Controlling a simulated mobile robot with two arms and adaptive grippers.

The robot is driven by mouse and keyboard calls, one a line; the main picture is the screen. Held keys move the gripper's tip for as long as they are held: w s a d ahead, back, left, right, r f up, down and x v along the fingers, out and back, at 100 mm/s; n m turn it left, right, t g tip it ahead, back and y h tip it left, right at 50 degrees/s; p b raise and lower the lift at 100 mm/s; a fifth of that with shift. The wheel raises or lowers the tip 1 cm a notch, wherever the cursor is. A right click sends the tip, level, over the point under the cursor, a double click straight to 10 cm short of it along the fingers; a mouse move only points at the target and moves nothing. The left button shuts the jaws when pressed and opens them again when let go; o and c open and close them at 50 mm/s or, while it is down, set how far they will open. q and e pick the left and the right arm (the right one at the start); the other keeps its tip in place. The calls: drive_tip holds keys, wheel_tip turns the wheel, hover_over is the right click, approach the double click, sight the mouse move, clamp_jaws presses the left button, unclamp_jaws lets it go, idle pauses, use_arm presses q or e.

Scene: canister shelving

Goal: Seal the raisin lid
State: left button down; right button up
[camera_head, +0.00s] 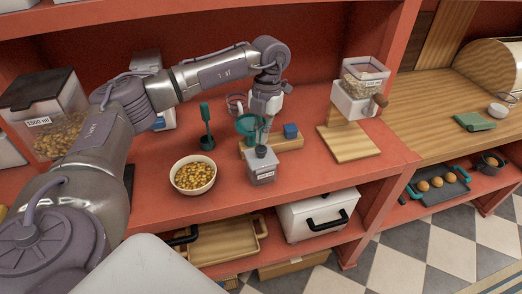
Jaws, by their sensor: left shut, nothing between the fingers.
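A small clear-and-grey canister (262,172) stands upright on the red counter, near the front edge. A dark round piece (261,152) shows at its top; I cannot tell whether it is a lid or how firmly it sits. My left gripper (264,132) points down just above and behind this canister, shut and empty. A teal ring-shaped piece, like a funnel (246,125), is beside the fingers, on a wooden stand (287,143). No label for raisins is readable. My right gripper is not in view.
A bowl of yellow-brown bits (193,187) stands left of the canister, with a teal upright tool (206,122) behind it. A large labelled bin (44,112) is far left. A dispenser (357,105) stands right on a wooden base.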

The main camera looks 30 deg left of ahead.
sight(262, 147)
use_arm(q)
drive_tip(key=shift+f+b, duration=0.35)
drive_tip(key=shift+f, duration=0.25)
idle(0.3)
drive_tip(key=shift+f+b, duration=0.6)
drive_tip(key=shift+f, duration=0.45)
idle(0.6)
drive_tip(key=shift+r, duration=0.1)
wheel_tip(262, 147, up, 9)
drive_tip(key=p, duration=0.6)
idle(0.5)
idle(0.4)
